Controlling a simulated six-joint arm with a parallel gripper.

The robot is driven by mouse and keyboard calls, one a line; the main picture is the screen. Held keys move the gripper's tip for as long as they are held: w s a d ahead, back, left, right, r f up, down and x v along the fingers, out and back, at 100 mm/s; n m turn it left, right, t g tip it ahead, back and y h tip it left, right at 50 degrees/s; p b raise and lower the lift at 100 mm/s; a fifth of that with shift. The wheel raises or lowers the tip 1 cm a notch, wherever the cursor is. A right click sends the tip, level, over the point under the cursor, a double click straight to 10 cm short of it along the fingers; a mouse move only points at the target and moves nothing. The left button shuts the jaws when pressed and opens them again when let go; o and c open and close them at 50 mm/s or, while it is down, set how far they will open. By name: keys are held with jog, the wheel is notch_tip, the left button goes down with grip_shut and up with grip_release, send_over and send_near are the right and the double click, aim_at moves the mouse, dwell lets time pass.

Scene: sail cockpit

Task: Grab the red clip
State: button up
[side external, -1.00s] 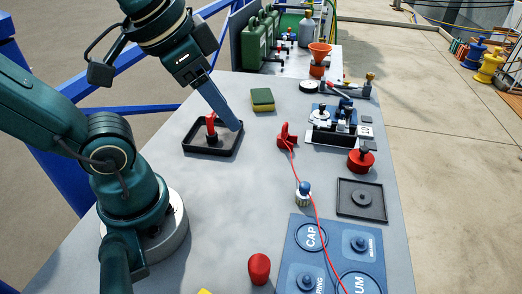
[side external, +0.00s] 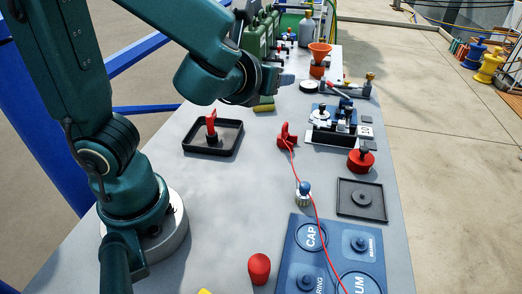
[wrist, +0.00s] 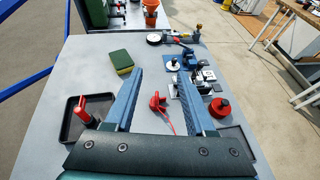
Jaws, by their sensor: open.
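The red clip (side external: 286,135) lies on the grey table near its middle, with a red cord running from it toward the front. In the wrist view the red clip (wrist: 158,102) shows in the gap between the two fingers, lower on the table and apart from them. My gripper (wrist: 157,77) is open and empty, its two blue-grey fingers spread. In the side view my gripper (side external: 284,80) is raised over the far part of the table, behind the clip, partly hidden by my wrist.
A black tray (side external: 232,149) with a red-handled part (side external: 211,124) stands left of the clip. A green-yellow sponge (wrist: 121,62), a metal fixture (side external: 335,125) and a red knob (side external: 361,160) are nearby. A blue board (side external: 325,250) lies in front. Table around the clip is clear.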

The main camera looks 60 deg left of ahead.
send_near(281, 135)
jog(key=shift+x, duration=0.9)
jog(key=x, duration=0.6)
jog(key=shift+r, duration=0.1)
jog(key=shift+x, duration=3.1)
jog(key=shift+w+d+r, duration=0.1)
grip_shut()
